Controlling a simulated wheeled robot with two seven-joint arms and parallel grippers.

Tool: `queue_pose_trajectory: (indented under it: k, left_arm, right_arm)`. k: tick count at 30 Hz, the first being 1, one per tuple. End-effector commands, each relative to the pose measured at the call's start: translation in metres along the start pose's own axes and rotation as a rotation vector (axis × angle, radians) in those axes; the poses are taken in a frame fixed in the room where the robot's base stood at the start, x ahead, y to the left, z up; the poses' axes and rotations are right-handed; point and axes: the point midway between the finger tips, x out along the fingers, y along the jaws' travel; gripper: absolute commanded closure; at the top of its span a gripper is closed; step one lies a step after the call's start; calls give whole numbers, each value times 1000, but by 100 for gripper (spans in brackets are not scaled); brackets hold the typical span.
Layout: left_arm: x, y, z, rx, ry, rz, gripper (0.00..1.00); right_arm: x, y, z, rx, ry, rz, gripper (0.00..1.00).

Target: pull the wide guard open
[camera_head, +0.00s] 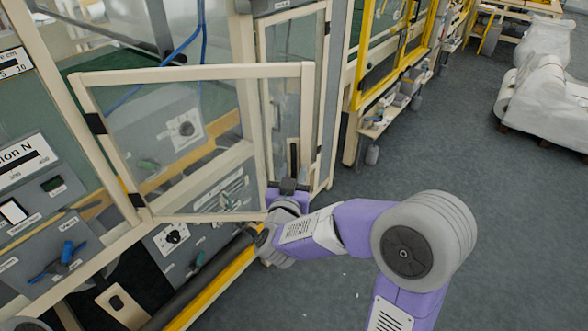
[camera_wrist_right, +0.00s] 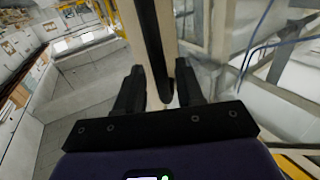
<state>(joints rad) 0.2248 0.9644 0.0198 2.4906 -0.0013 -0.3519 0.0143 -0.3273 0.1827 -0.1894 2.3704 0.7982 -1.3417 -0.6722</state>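The wide guard (camera_head: 190,72) is a clear panel in a cream frame, with black hinges on its left post. It stands swung out at an angle from the machine front in the head view. A black upright handle (camera_head: 293,155) is by its right-hand post. My right gripper (camera_head: 289,185) is at the lower end of this handle. In the right wrist view, the black handle (camera_wrist_right: 152,40) runs down between the two fingers of my right gripper (camera_wrist_right: 160,85), which look apart with small gaps beside it. My left gripper is not in view.
Another cream-framed panel (camera_head: 295,35) stands behind the guard. A control panel (camera_head: 30,170) with knobs and blue handles is at the left. A yellow-framed machine (camera_head: 365,50) is farther back. White wrapped rolls (camera_head: 545,100) lie at the right.

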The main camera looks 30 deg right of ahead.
Motion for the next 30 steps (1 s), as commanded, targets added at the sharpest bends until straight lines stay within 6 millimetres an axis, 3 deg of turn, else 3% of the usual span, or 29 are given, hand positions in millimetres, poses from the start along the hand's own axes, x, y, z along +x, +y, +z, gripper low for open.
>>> queue_pose_trajectory:
  k: [5, 13, 21, 30]
  left_arm:
    - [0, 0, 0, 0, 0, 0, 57]
    - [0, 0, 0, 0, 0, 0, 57]
    - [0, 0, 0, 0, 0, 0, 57]
    - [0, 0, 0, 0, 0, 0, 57]
  right_arm:
    - [15, 0, 0, 0, -1, 0, 62]
    - [16, 0, 0, 0, 0, -2, 62]
    - [16, 0, 0, 0, 0, -2, 100]
    - [16, -1, 0, 0, -1, -3, 100]
